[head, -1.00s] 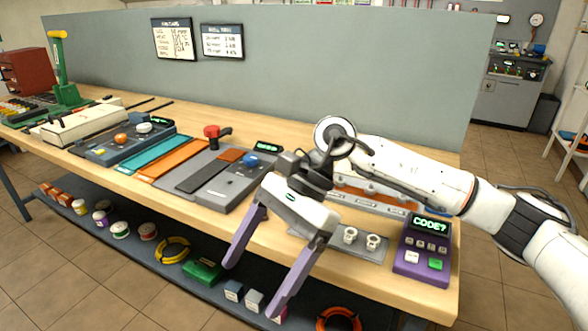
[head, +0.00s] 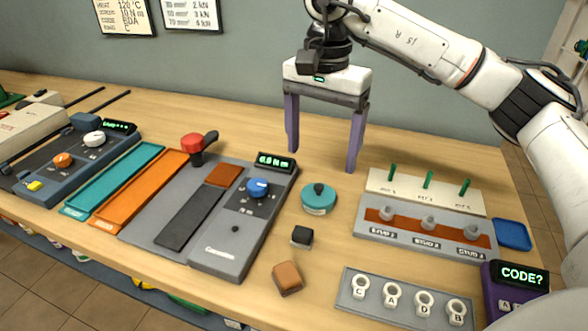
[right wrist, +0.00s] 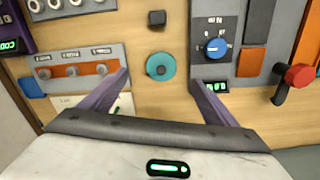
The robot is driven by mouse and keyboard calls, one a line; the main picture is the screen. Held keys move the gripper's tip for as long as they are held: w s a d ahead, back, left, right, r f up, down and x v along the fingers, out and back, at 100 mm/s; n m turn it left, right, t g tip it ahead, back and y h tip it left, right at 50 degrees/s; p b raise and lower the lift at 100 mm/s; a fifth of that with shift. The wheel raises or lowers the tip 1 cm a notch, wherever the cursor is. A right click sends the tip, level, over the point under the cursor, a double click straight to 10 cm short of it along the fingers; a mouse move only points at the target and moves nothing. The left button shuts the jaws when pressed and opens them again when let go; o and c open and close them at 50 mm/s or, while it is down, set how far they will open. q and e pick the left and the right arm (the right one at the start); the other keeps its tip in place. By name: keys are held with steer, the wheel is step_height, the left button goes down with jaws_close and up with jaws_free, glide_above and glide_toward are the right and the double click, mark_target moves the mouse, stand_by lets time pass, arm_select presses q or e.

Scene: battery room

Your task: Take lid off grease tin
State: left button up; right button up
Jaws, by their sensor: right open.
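A round teal tin (head: 319,198) with a dark knob on its lid stands upright on the workbench, right of the grey press-like console. It looks like the grease tin, with its lid on. My right gripper (head: 323,160) is open and empty, pointing down behind the tin, its fingers apart from it. In the right wrist view the tin (right wrist: 160,67) shows ahead, between the two spread purple fingers. My left gripper is not in view.
The grey console (head: 222,235) with a red-knobbed lever stands left of the tin. A black block (head: 302,236) and brown block (head: 287,277) lie in front. A stud rack (head: 425,236), lettered nut tray (head: 402,312) and code box (head: 515,285) are on the right.

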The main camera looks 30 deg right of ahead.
mark_target(318, 187)
steer(key=shift+w+f, duration=0.25)
steer(key=shift+f, duration=0.3)
steer(key=f, duration=0.1)
steer(key=s+f, duration=0.1)
steer(key=f, duration=0.1)
steer(key=shift+f, duration=0.3)
steer(key=f, duration=0.2)
steer(key=w+f, duration=0.1)
steer(key=f, duration=0.1)
steer(key=shift+d+f, duration=0.15)
steer(key=shift+d, duration=0.05)
steer(key=shift+f, duration=0.45)
steer(key=c, duration=1.1)
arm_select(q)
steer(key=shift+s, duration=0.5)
